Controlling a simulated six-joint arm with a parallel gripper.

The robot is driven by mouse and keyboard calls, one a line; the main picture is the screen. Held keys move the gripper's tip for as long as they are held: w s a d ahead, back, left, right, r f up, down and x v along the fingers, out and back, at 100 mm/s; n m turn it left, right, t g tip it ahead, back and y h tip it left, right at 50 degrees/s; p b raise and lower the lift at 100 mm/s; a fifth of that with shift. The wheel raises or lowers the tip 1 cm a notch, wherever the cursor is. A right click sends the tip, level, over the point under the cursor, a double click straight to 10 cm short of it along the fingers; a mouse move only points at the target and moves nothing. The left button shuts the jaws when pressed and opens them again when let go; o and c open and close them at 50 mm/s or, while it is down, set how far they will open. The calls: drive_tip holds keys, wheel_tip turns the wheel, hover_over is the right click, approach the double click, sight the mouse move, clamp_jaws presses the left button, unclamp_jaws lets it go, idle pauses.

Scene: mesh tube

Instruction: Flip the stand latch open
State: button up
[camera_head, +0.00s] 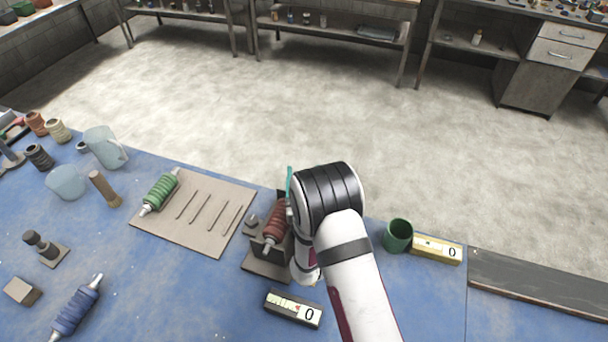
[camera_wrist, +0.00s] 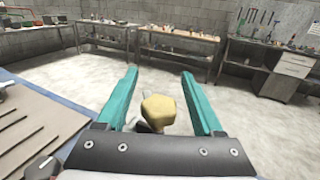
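The dark stand (camera_head: 266,264) holds a red ribbed tube (camera_head: 275,222) and stands left of my arm in the head view. My gripper (camera_wrist: 158,73) has two teal fingers spread apart. One teal finger (camera_head: 289,184) shows beside the stand's far end in the head view. In the wrist view a yellow hexagonal piece (camera_wrist: 158,109) lies between the fingers, with a gap on each side. I cannot tell whether it is the latch. A small dark knob (camera_head: 251,220) is at the stand's left side. My arm hides the stand's right side.
A tan slotted board (camera_head: 205,233) with a green ribbed tube (camera_head: 159,193) lies left of the stand. A black-and-cream counter box (camera_head: 293,308) lies in front. A green cup (camera_head: 398,236) and a yellow counter box (camera_head: 437,250) are right of my arm. A blue tube (camera_head: 77,308) lies front left.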

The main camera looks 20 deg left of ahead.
drive_tip(key=v, duration=1.5)
drive_tip(key=shift+s+d, duration=0.15)
drive_tip(key=shift+s, duration=0.2)
